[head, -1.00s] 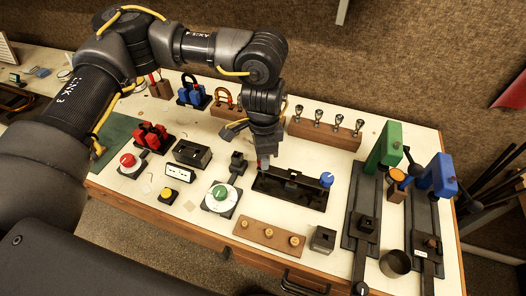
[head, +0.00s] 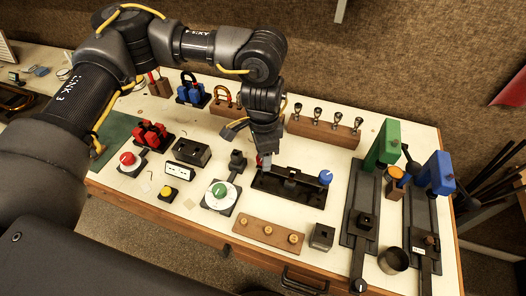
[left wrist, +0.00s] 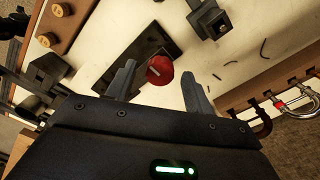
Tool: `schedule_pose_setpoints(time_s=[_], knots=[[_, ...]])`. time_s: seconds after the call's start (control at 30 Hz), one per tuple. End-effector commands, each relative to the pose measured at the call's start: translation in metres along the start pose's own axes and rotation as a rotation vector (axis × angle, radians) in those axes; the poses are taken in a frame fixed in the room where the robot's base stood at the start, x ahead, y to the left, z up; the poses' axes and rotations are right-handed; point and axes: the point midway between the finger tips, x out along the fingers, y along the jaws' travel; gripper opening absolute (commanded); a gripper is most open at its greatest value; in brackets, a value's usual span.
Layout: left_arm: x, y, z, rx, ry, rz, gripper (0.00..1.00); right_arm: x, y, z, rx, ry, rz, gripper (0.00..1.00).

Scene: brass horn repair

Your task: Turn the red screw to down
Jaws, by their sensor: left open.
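The red screw (left wrist: 160,70) has a round red head with a small pale mark, seen from above in the left wrist view. It stands at one end of a black fixture (left wrist: 140,42). In the head view only a sliver of red (head: 259,160) shows beside my gripper, at the left end of the black fixture (head: 290,198), which has a blue knob (head: 326,177) at its right end. My left gripper (head: 264,164) is open. In the left wrist view its fingers (left wrist: 159,72) lie on either side of the red head, with gaps; I cannot tell their height against it.
A green dial (head: 219,190) and a small black block (head: 237,160) stand left of the fixture. A wooden strip with brass knobs (head: 268,235) lies in front, and a wooden rack (head: 323,131) stands behind. Green and blue slide fixtures (head: 384,148) stand at the right.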

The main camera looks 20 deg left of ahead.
Motion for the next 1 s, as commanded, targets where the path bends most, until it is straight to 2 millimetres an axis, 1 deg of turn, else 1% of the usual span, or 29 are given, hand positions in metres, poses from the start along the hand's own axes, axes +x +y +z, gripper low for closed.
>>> schedule_pose_setpoints(time_s=[0.17,0.27,0.37,0.6,0.7,0.83,1.0], knots=[[-0.001,0.000,0.000,0.001,-0.001,0.000,0.52,0.001,0.000,0.000,0.000,0.000,0.000,0.49],[-0.009,-0.001,0.000,0.001,0.001,-0.003,0.52,0.003,0.000,0.000,0.000,0.000,0.000,0.49],[-0.024,-0.001,0.000,0.002,0.001,-0.004,0.52,0.006,0.000,0.001,0.000,0.000,0.000,0.49],[-0.072,-0.001,-0.001,0.001,0.002,-0.005,0.52,0.016,0.000,0.001,0.000,0.000,0.000,0.49],[-0.088,-0.001,-0.001,0.000,0.001,-0.003,0.52,0.018,0.000,0.002,0.000,0.000,0.000,0.49],[-0.102,0.000,-0.001,0.000,0.000,-0.002,0.52,0.020,0.000,0.002,0.000,0.000,0.000,0.49],[-0.108,0.000,-0.001,0.000,-0.001,0.001,0.52,0.020,0.000,0.002,0.000,0.000,0.000,0.49]])
